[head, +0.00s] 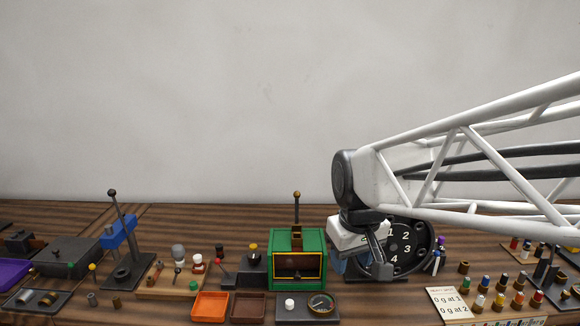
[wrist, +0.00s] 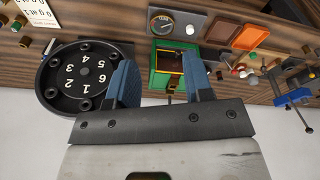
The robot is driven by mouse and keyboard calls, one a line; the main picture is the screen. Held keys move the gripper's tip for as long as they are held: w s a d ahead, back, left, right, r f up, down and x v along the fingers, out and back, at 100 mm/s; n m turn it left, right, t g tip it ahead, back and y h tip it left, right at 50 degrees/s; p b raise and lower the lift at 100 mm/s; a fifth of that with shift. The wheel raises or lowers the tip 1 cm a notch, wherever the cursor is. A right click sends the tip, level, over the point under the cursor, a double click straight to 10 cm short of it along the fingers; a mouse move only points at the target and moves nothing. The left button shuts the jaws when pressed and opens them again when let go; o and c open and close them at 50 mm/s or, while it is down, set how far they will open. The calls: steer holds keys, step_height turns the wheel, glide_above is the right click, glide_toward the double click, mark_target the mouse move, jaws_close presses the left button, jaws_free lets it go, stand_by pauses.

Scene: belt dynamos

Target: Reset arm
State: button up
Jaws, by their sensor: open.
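My white arm reaches in from the right in the head view. Its end, my gripper (head: 372,258), hangs low in front of a black numbered dial (head: 408,248) and covers the dial's left part. In the wrist view my gripper (wrist: 158,66) has its two blue fingers spread apart, with nothing between them. The numbered dial (wrist: 84,75) lies just left of the fingers there, and a green box (wrist: 166,80) with a dark window shows beyond the gap. I cannot tell whether a finger touches the dial.
The green box (head: 297,259) stands left of my gripper, with a gauge (head: 320,304) in front. Orange (head: 210,306) and brown (head: 248,308) trays lie further left. Several small coloured pegs and a white card (head: 453,304) lie right.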

steer(key=s+d+f+m, duration=0.2)
steer(key=s+d, duration=0.1)
steer(key=s, duration=0.4)
steer(key=s+d+f+m, duration=0.2)
steer(key=s+d, duration=0.2)
steer(key=s, duration=0.3)
steer(key=shift+s+f+t, duration=0.3)
steer(key=shift+f, duration=0.05)
stand_by(0.3)
